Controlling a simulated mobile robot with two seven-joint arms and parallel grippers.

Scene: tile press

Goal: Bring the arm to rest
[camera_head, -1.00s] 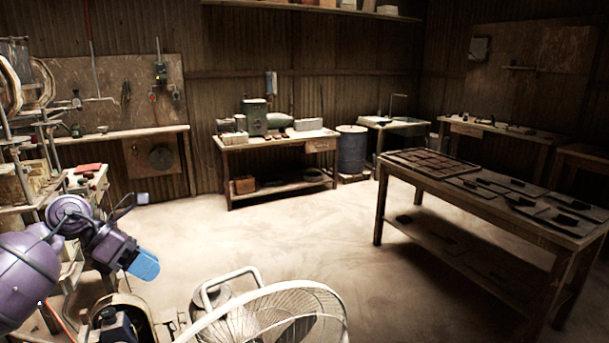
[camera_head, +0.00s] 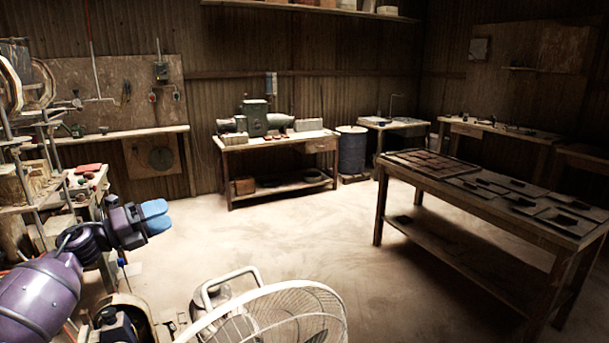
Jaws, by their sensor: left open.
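My left arm (camera_head: 50,288) comes in from the lower left, purple with dark joints. My left gripper (camera_head: 157,216) has blue fingertips, and a narrow gap shows between them. It is open and holds nothing that I can see. It hangs in the air over the pale floor, to the right of the cluttered stand at the left. My right gripper is not in view.
A large white fan (camera_head: 268,312) stands close in front, at the bottom middle. A wooden stand (camera_head: 48,190) with reddish pieces is at the left. A long table (camera_head: 470,205) with trays is at the right. A workbench (camera_head: 272,143) and blue drum (camera_head: 352,150) are behind. The middle floor (camera_head: 270,240) is clear.

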